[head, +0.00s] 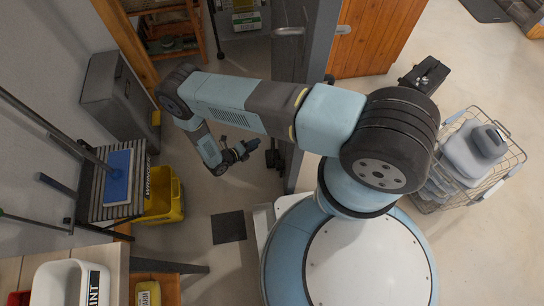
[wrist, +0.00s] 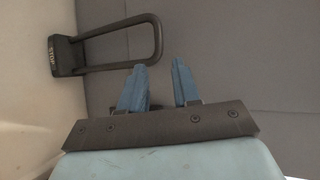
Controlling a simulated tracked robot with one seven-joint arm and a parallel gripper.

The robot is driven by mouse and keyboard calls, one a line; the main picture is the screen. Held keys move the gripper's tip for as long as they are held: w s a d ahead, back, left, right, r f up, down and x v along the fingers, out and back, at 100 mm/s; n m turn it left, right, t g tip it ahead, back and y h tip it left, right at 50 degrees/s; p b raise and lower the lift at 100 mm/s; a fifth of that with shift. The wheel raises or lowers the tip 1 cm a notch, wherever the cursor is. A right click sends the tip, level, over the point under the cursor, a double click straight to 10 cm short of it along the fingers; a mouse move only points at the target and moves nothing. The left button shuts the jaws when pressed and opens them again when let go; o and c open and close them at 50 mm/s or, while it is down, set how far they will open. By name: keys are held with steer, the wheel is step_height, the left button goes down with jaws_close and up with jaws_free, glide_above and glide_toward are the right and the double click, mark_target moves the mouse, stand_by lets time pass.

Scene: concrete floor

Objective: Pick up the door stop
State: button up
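The door stop (wrist: 68,56) is a black block marked STOP with a long loop handle, at the upper left of the wrist view. The handle extends right, and its end is just above my left fingertip in the picture. My gripper (wrist: 158,68) has two blue fingers spread apart with nothing between them. In the head view my gripper (head: 246,150) hangs low near the grey door. A small dark shape (head: 274,157) beside it, at the door's foot, seems to be the door stop. I cannot tell the gap between finger and handle.
The dark grey door (head: 290,90) stands just right of my gripper. A wire basket (head: 470,155) is at the right. Floor between bucket and door is mostly clear.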

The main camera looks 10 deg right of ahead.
glide_above(273, 148)
steer(key=w+a, duration=0.2)
steer(key=a, duration=0.1)
step_height(273, 148, down, 2)
steer(key=shift+a+f+x, duration=0.1)
steer(key=shift+f+x, duration=0.05)
steer(key=shift+x, duration=1.15)
steer(key=shift+a+f+x, duration=0.1)
steer(key=shift+f+x, duration=0.1)
steer(key=shift+x, duration=1.1)
steer(key=shift+w, duration=0.15)
jaws_close()
